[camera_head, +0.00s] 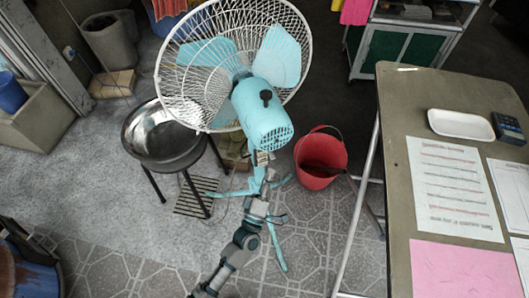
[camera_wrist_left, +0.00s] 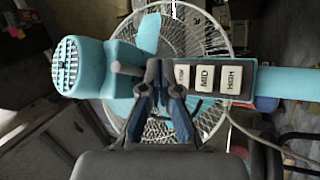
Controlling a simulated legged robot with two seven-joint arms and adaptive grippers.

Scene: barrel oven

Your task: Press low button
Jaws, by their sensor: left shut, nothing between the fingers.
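A light-blue standing fan (camera_head: 262,115) with a white wire cage stands in the middle of the head view. In the left wrist view its motor housing (camera_wrist_left: 80,68) is at the left, and its button panel holds white buttons marked MID (camera_wrist_left: 205,78) and HIGH (camera_wrist_left: 232,79). The low button (camera_wrist_left: 182,76) is beside MID, its label partly hidden by my finger. My left gripper (camera_wrist_left: 163,70) is shut and empty, its tips at the panel right beside the low button. I cannot tell whether they touch it. My left gripper (camera_head: 262,172) also shows just below the motor in the head view. My right gripper is not in view.
A metal bowl (camera_head: 160,140) on a black stand is left of the fan. A red bucket (camera_head: 320,158) is to its right. A table (camera_head: 395,130) with papers (camera_head: 455,190) and a white tray (camera_head: 460,124) fills the right side.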

